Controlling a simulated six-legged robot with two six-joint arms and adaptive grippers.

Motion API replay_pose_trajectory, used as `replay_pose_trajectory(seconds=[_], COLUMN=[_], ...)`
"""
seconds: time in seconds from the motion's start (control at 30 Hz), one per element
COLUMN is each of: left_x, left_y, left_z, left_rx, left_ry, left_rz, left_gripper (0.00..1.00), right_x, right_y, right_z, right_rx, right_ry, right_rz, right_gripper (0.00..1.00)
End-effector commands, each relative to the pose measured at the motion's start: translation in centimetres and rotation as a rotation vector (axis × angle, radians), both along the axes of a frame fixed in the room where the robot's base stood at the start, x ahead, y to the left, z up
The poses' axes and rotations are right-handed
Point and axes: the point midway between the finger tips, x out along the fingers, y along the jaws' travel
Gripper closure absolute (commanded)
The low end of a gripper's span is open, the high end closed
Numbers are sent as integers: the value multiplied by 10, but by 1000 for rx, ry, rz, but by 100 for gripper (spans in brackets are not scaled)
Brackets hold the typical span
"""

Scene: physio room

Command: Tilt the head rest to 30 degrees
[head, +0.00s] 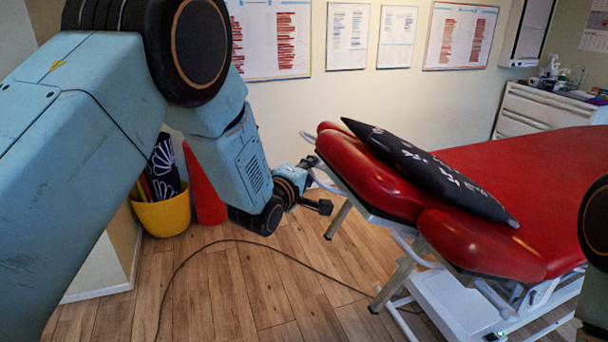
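The red padded head rest (357,178) is the near left end section of the treatment table (540,170). Its exact tilt cannot be read from this view. A white metal handle (325,183) sticks out from the head rest's left edge. My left gripper (321,187) is at this edge, with its fingers apart on either side of the handle's outer part. Whether they touch the handle is too small to tell. My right gripper is out of view; only a dark part of my arm shows at the right edge.
A dark patterned cushion (430,170) lies across the head rest and table top. A yellow bin (163,213) and a red cone (203,188) stand by the wall. A cable (250,243) runs over the wooden floor. A white drawer cabinet (540,112) stands back right.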

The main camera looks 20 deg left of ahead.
Motion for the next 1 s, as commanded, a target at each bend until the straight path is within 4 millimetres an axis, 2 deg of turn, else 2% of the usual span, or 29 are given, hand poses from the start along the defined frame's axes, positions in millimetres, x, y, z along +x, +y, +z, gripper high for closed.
replay_pose_trajectory(seconds=[0.17, 0.5, 0.7, 1.0], left_x=[-18, -74, -102, -115], left_y=[4, 14, 19, 21], left_z=[3, 13, 17, 19], left_rx=[0, 1, 0, 0], left_ry=[1, 2, 1, 0], left_rz=[1, 1, 1, 0], left_gripper=[68, 68, 68, 68], right_x=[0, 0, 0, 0], right_y=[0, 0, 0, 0], right_z=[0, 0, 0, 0], right_rx=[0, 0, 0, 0], right_ry=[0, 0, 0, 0], right_rz=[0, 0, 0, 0], right_gripper=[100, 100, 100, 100])
